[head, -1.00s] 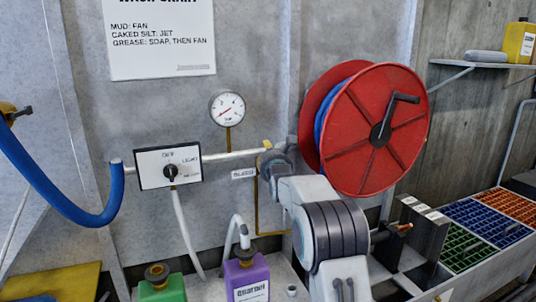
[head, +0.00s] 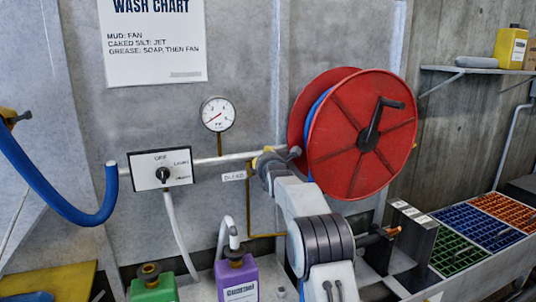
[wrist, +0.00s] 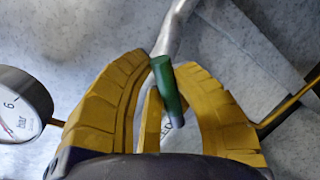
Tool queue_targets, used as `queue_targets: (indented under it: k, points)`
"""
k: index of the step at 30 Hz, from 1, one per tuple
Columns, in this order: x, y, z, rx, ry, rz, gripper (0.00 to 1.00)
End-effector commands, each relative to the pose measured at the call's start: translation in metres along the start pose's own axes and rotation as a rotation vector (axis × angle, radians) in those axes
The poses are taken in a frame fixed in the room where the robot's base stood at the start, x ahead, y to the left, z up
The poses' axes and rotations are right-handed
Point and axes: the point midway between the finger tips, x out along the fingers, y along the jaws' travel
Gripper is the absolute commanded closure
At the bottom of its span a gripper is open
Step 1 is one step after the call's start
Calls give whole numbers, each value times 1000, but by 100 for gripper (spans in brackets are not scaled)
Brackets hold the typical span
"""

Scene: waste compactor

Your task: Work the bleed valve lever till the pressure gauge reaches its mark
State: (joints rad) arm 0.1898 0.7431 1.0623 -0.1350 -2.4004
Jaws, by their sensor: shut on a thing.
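The bleed valve lever (wrist: 167,84) has a green grip and shows between the yellow fingers of my gripper (wrist: 160,78) in the wrist view. My gripper is shut on it. In the head view my gripper (head: 270,158) is at the right end of the pale pipe, just right of the BLEED label (head: 234,176), and hides the lever. The round white pressure gauge (head: 217,113) stands above the pipe with a red needle; its mark is too small to tell. Part of the gauge (wrist: 20,108) also shows at the left of the wrist view.
A red hose reel (head: 362,135) is close at the right of my gripper. A selector box (head: 160,169) is on the wall to the left. Purple (head: 237,277) and green (head: 153,288) jugs stand below. Coloured grid bins (head: 490,228) are at the far right.

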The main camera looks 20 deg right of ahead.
Motion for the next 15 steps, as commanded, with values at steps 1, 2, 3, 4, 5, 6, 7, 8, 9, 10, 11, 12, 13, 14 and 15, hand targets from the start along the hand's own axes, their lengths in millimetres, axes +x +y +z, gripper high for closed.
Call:
queue_targets:
  k: [1, 2, 3, 4, 5, 6, 7, 8, 9, 10, 11, 12, 13, 14, 15]
  points:
    - [2, 3, -1, 7, 4, 1, 100]
    - [4, 3, -1, 11, 4, 1, 100]
    - [5, 3, -1, 16, 5, 1, 100]
    - [6, 3, -1, 18, 5, 1, 100]
    - [6, 3, -2, 20, 5, 1, 100]
    - [7, 3, -2, 22, 6, 1, 100]
    - [7, 3, -2, 23, 6, 1, 100]
    - [7, 2, -2, 23, 6, 1, 100]
    - [7, 2, -3, 24, 6, 1, 100]
    - [7, 2, -3, 24, 6, 1, 100]
    - [7, 2, -3, 24, 6, 1, 100]
    - [7, 2, -3, 24, 6, 1, 100]
    - [7, 2, -3, 23, 6, 1, 100]
    - [7, 2, -3, 23, 6, 1, 100]
    - [7, 2, -3, 23, 6, 1, 100]
